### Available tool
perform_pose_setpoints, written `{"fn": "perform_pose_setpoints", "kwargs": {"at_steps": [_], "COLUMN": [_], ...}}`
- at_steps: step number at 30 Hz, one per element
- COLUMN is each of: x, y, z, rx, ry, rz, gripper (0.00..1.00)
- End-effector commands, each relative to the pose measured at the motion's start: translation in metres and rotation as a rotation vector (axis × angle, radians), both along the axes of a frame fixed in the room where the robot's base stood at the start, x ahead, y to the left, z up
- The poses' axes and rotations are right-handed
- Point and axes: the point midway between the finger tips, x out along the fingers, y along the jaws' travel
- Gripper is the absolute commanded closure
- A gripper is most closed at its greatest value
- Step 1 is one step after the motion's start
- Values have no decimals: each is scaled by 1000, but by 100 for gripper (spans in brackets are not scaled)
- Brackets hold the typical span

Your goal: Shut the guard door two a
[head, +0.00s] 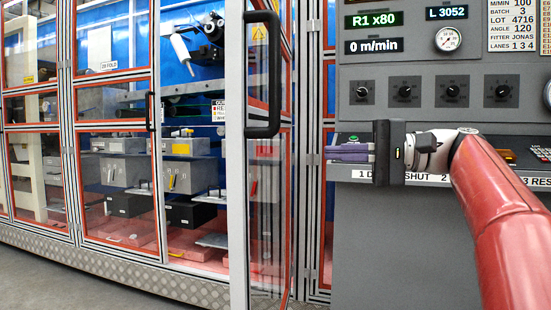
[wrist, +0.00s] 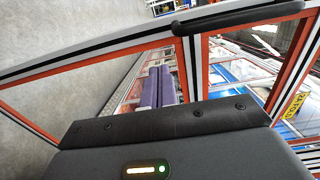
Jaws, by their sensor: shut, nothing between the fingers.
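A guard door (head: 237,190) with clear panes and a silver and orange frame stands open, swung out from the machine's front towards me. No label that names it is readable. Its black bar handle (head: 275,75) is on the upper part of the leaf. My gripper (head: 348,153) is right of the door, in front of the grey panel, with its purple fingers together, pointing left, and empty. In the wrist view the fingers (wrist: 152,88) show in front of an orange-edged frame (wrist: 190,65), with a black bar handle (wrist: 230,17) above; contact cannot be told.
Left of the door, an opening shows grey boxes (head: 186,172) inside the machine. Another framed door (head: 115,160) with a black handle is further left. The grey control panel (head: 400,220) with knobs and displays stands at right. Bare floor (head: 60,285) lies in front.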

Motion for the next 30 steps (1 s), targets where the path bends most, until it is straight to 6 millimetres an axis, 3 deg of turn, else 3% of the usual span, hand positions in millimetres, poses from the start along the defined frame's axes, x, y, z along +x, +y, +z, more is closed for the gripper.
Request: {"fn": "perform_pose_setpoints", "kwargs": {"at_steps": [5,21,30], "x": [0,20,25], "y": [3,106,132], "z": [6,5,6], "rx": [25,23,22], "ry": [-18,-17,-18], "rz": [24,23,20], "gripper": [100,100,100]}}
